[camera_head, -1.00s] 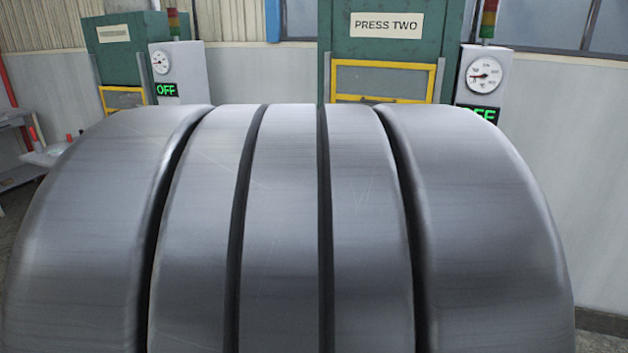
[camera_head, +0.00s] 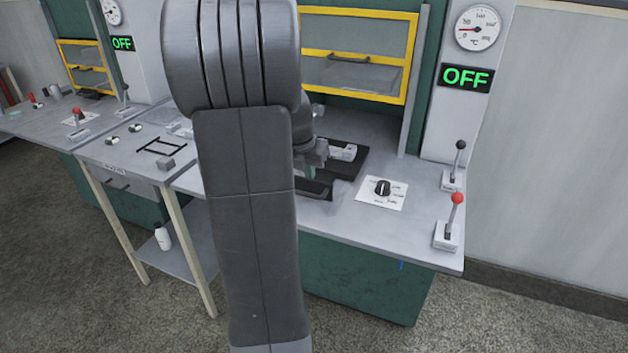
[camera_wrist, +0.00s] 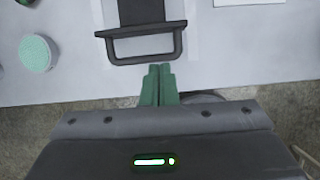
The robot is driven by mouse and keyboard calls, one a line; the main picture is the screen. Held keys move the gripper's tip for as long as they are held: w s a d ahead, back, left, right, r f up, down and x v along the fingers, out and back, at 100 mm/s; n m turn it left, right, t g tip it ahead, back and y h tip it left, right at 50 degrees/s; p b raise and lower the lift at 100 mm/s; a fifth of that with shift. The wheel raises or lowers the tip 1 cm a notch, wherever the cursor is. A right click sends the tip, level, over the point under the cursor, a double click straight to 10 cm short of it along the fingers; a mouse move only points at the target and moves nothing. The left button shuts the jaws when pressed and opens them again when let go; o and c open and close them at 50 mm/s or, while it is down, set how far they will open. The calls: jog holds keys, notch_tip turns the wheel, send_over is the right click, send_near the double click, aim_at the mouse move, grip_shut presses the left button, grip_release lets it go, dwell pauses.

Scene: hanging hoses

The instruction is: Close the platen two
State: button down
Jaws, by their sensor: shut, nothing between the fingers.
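The platen of press two appears as a dark plate (camera_head: 350,160) lying on the press bench below the yellow-framed guard, partly hidden by my arm. In the wrist view a dark plate with a U-shaped bar handle (camera_wrist: 146,58) lies just ahead of my fingers. My gripper (camera_wrist: 158,70) has green fingers held together, empty, with the tips close to the handle's near bar. I cannot tell if they touch it. In the head view my gripper (camera_head: 313,173) is partly hidden beside the plate.
The display (camera_head: 465,77) reads OFF. A side table (camera_head: 130,150) with small parts stands left. A mint-green round object (camera_wrist: 36,53) lies left of the handle.

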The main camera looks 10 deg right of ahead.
jog(key=x, duration=1)
jog(key=shift+w, duration=0.1)
